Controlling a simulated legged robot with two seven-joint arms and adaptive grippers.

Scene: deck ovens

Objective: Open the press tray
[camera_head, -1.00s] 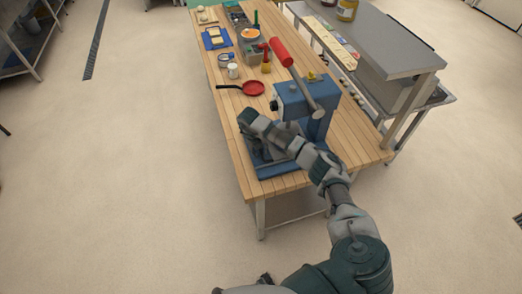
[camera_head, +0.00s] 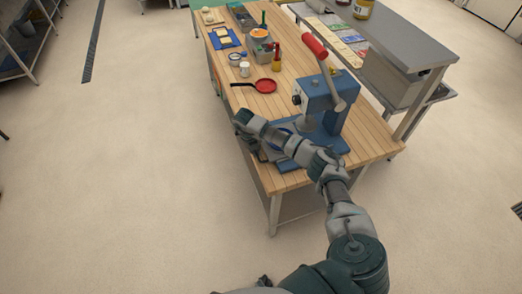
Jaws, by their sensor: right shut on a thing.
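The blue press (camera_head: 328,92) stands upright on the near end of the wooden table. Its red-gripped lever (camera_head: 314,46) points up and to the left. The press tray (camera_head: 283,152) is low at the front left of the press, mostly hidden behind my right forearm and wrist. My right arm comes in from the bottom right and crosses in front of the press. My right gripper (camera_head: 262,148) is at the tray's left side, shut on it; its fingertips are largely hidden. My left gripper is not in view.
On the wooden table (camera_head: 375,133), behind the press, are a red pan (camera_head: 266,86), a white cup (camera_head: 244,69), a sauce bottle (camera_head: 277,58) and a blue board (camera_head: 225,38). A steel counter (camera_head: 410,42) stands along the right.

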